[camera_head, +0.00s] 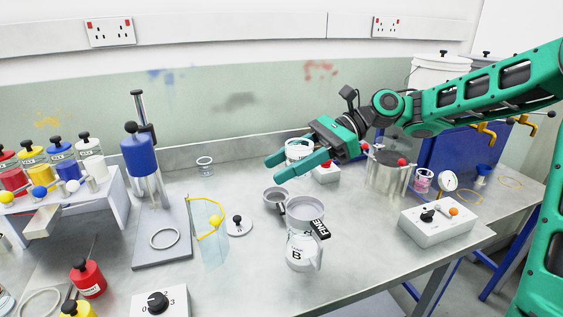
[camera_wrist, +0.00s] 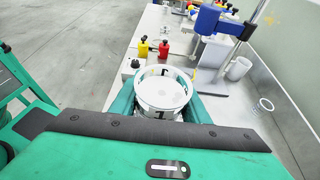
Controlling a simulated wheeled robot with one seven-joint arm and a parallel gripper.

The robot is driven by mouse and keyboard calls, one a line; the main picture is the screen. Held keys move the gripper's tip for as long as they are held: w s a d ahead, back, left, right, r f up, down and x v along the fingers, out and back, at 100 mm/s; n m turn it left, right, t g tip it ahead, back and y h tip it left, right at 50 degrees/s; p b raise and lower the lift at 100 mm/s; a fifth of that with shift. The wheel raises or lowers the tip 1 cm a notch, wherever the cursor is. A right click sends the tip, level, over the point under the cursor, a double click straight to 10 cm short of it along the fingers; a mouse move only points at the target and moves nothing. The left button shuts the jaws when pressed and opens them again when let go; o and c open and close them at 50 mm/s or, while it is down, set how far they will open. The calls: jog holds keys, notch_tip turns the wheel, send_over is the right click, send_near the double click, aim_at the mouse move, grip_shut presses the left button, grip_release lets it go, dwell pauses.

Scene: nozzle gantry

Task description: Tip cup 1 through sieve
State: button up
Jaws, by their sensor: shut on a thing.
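My gripper (camera_head: 279,166) is shut on a white cup (camera_head: 299,146), held upright above the bench behind the jug. In the wrist view the cup (camera_wrist: 162,92) sits between the two green fingers, with dark marks on its side; its contents are not clear. A grey sieve (camera_head: 305,208) with a black tag reading FINE sits on top of a clear jug marked B (camera_head: 298,252). The gripper and cup are behind and above the sieve, apart from it.
A second grey round dish (camera_head: 276,196) stands beside the sieve. A steel pot (camera_head: 386,174) and a control box (camera_head: 440,222) stand right.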

jog(key=f+n+t, duration=0.1)
jog(key=w+n+t, duration=0.1)
jog(key=shift+w+a+f+n+y, duration=0.2)
jog(key=shift+w+f+n+y, duration=0.1)
jog(key=shift+f+n, duration=0.1)
jog(key=shift+w+d+r+n+t+y, duration=0.1)
jog(key=shift+w+n+t+y, duration=0.1)
jog(key=shift+n+t+y, duration=0.3)
dwell(1.0)
jog(key=shift+w+n+t, duration=0.2)
jog(key=shift+n+t, duration=0.3)
jog(key=shift+n, duration=0.7)
dwell(1.0)
jog(key=shift+f+n+t+y, duration=0.2)
jog(key=shift+n+t+y, duration=0.15)
jog(key=shift+n, duration=0.4)
jog(key=shift+f+n+t+y, duration=0.25)
jog(key=shift+n+y, duration=0.2)
jog(key=shift+n, duration=0.3)
dwell(2.2)
